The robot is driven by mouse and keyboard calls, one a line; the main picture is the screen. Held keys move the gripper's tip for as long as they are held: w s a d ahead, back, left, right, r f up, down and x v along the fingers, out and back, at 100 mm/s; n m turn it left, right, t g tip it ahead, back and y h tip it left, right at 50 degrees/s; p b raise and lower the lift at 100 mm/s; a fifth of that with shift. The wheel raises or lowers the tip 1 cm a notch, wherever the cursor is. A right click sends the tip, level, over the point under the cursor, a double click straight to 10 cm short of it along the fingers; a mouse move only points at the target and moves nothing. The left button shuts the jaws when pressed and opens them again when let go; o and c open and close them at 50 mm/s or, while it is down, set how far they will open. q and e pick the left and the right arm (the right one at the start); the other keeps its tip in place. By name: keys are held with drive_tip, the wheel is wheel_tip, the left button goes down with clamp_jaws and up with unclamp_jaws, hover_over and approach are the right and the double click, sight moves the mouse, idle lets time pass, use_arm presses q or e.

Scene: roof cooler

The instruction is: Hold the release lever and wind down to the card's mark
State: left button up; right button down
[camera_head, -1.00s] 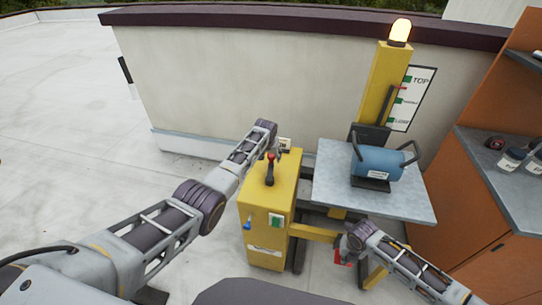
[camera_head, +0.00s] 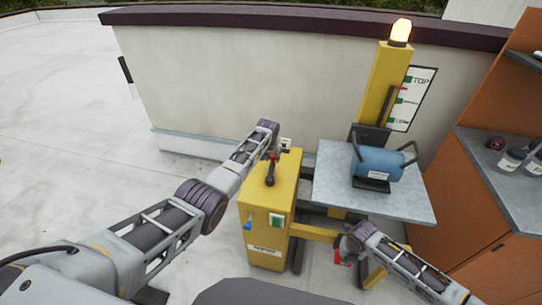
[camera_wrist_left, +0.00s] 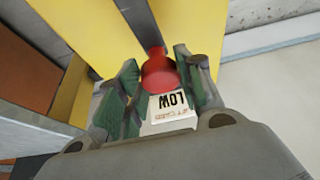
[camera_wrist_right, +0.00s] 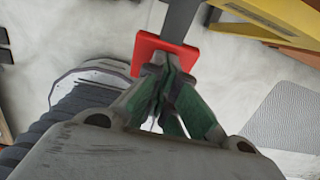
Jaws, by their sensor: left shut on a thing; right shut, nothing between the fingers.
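The yellow control box (camera_head: 265,222) stands in the middle of the head view. On its top is a dark handle (camera_head: 270,177) with a red knob, clear in the left wrist view (camera_wrist_left: 158,72). My left gripper (camera_wrist_left: 155,75) is shut on this knob. A white card (camera_wrist_left: 172,108) reading LOW shows just below the knob. My right gripper (camera_wrist_right: 168,68) is shut and empty, its tips at a red plate (camera_wrist_right: 150,48) on a grey bar; exact contact is unclear. The height board (camera_head: 410,98) has TOP and LOW marks and a red pointer (camera_head: 402,87) between them.
The grey lift platform (camera_head: 403,205) bears a blue cylinder (camera_head: 378,163) with dark handles, in front of the yellow mast (camera_head: 385,75) with a lit lamp. An orange cabinet (camera_head: 490,225) with jars stands close on the right. Open roof (camera_head: 70,130) lies left.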

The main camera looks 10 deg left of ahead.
use_arm(q)
drive_tip(key=shift+d, duration=0.95)
drive_tip(key=shift+s+d, duration=0.1)
drive_tip(key=shift+d, duration=0.45)
drive_tip(key=shift+s+d, duration=0.1)
drive_tip(key=shift+d, duration=0.2)
drive_tip(key=shift+s+d+f, duration=0.1)
drive_tip(key=shift+s+d, duration=0.15)
drive_tip(key=shift+d, duration=0.45)
drive_tip(key=shift+s+d, duration=0.1)
drive_tip(key=shift+d, duration=0.2)
